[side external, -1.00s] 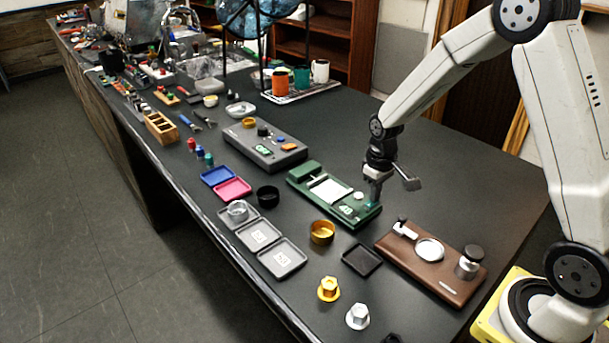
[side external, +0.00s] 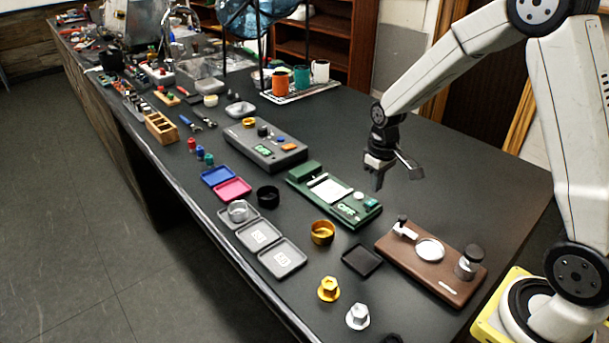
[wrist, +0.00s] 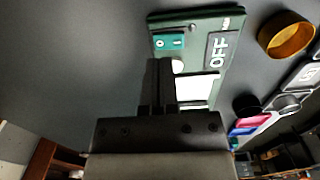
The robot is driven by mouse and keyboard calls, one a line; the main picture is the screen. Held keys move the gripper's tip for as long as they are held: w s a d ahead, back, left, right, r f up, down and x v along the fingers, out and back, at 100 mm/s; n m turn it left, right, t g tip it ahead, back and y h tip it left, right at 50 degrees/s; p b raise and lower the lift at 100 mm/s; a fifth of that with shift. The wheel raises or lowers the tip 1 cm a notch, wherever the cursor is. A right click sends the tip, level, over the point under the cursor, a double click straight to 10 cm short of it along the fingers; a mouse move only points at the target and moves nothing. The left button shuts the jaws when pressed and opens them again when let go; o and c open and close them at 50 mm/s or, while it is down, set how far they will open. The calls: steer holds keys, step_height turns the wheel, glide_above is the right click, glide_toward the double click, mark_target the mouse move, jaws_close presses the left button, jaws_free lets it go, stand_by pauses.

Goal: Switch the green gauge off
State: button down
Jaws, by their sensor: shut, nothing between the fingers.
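The green gauge (side external: 315,179) lies flat on the dark bench. Its display (side external: 347,211) now reads OFF, and the same OFF display (wrist: 217,50) is clear in the wrist view. A teal rocker switch marked 0 and I (wrist: 169,41) sits at the gauge's end, beside a small round metal knob. In the side view the switch (side external: 371,203) is at the right end. My gripper (side external: 379,186) is shut and empty, raised above the gauge and apart from it. In the wrist view the gripper's fingers (wrist: 159,62) hide part of the gauge's middle.
A brown board (side external: 431,262) with a round plate and metal weight lies to the right. A brass cup (side external: 322,232) and a dark square tray (side external: 362,260) lie in front of the gauge. A grey device (side external: 265,146) stands left of it. Bench behind the gauge is clear.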

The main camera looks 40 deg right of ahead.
mark_target(374, 202)
steer(key=shift+r, duration=1.95)
steer(key=shift+s+a, duration=0.1)
steer(key=shift+s+a, duration=0.15)
steer(key=shift+a, duration=0.1)
steer(key=s+a+t, duration=0.1)
steer(key=s+a, duration=0.1)
steer(key=s, duration=0.2)
steer(key=s+a+f, duration=0.1)
steer(key=s+a, duration=0.2)
steer(key=s+a+t, duration=0.1)
steer(key=s+a, duration=0.2)
steer(key=s, duration=0.1)
steer(key=shift+s+a+f+t, duration=0.15)
steer(key=shift+s+a+t, duration=0.05)
steer(key=shift+s+t, duration=0.1)
